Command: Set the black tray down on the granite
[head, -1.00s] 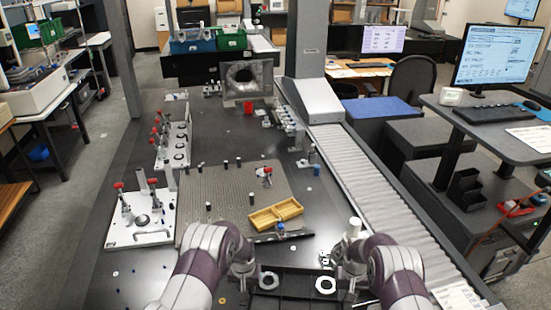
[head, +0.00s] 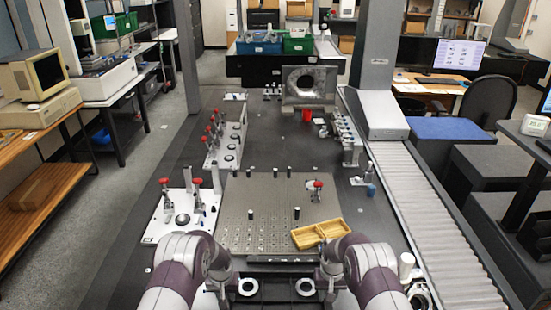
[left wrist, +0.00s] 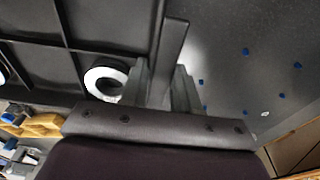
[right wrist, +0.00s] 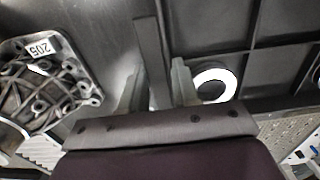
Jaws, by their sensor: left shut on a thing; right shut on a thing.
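The black tray (head: 277,289) is at the bottom of the head view, between my two grippers, with white rings in its compartments. My left gripper (head: 222,281) is shut on the tray's left side. My right gripper (head: 328,280) is shut on its right side. The divided tray floor also shows in the left wrist view (left wrist: 30,62) and the right wrist view (right wrist: 285,65), each with a white ring near the fingers. The dark granite (head: 372,228) stretches ahead. I cannot tell whether the tray's underside touches it.
A yellow divided tray (head: 320,233) and a perforated plate (head: 262,205) lie just ahead of the black tray. A white plate (head: 180,218) with red-handled clamps is to the left. A roller conveyor (head: 440,215) runs along the right. A metal casting (right wrist: 45,85) is beside my right gripper.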

